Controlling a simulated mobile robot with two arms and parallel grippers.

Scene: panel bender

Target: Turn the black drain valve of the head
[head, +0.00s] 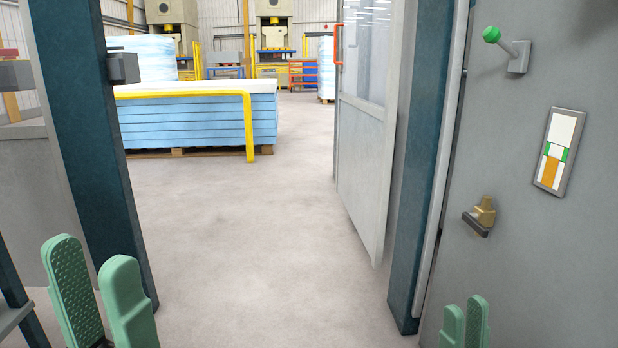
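The drain valve (482,215) sits low on the grey panel at the right. It has a brass body and a short black handle (474,224) that points down to the right. My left gripper (100,290) is at the bottom left, with two green fingers apart and nothing visible between them. My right gripper (465,322) is at the bottom right, below the valve and apart from it. Its two green fingers stand close together with a narrow gap, and their lower parts are cut off by the frame.
The grey panel also carries a green-knobbed lever (505,45) and a level gauge (555,150). A teal post (415,180) and an open grey door (362,150) stand left of it. Blue sheet stacks (200,122) lie behind a yellow rail (249,125). The middle floor is clear.

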